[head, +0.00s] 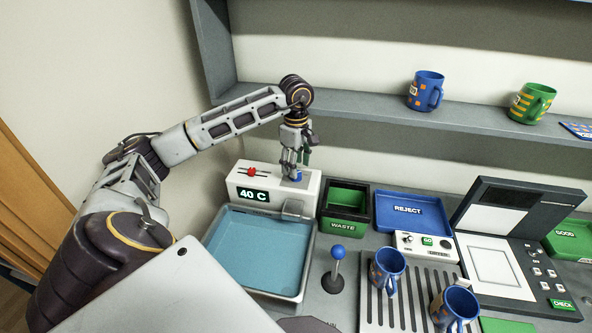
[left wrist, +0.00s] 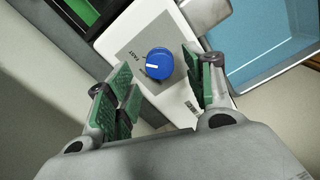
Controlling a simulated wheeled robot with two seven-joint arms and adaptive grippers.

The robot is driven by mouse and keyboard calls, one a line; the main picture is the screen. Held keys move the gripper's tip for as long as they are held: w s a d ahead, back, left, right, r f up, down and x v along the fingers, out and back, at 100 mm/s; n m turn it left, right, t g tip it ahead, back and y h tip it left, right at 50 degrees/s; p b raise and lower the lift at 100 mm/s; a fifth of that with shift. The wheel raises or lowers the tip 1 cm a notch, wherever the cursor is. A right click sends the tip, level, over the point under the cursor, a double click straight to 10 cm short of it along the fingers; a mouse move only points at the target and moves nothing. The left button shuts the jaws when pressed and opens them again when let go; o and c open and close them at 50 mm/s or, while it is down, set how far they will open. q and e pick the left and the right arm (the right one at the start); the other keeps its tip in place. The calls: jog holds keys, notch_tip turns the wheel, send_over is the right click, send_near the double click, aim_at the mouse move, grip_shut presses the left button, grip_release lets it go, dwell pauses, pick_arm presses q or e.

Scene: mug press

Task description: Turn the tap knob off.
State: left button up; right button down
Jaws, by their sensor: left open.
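The blue tap knob (left wrist: 159,63) sits on top of the white tap unit (head: 251,181), with a white pointer line and the label FAST beside it. It also shows in the head view (head: 295,174), partly hidden by my gripper. My left gripper (head: 292,166) points down over the knob. In the left wrist view its green-padded fingers (left wrist: 160,95) are apart, one on each side of the knob's near side, with nothing held. I cannot tell whether they touch the knob. My right gripper is not in view.
The tap unit has a red knob (head: 251,171) and a 40 C display. A basin (head: 306,262) of blue water lies in front. To the right are a WASTE bin (head: 343,225), a blue REJECT tray (head: 412,222) and a blue-balled lever (head: 336,268). A shelf (head: 372,112) runs behind.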

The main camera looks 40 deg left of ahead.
pick_arm(q)
jog(key=shift+f, duration=1.55)
jog(key=c, duration=1)
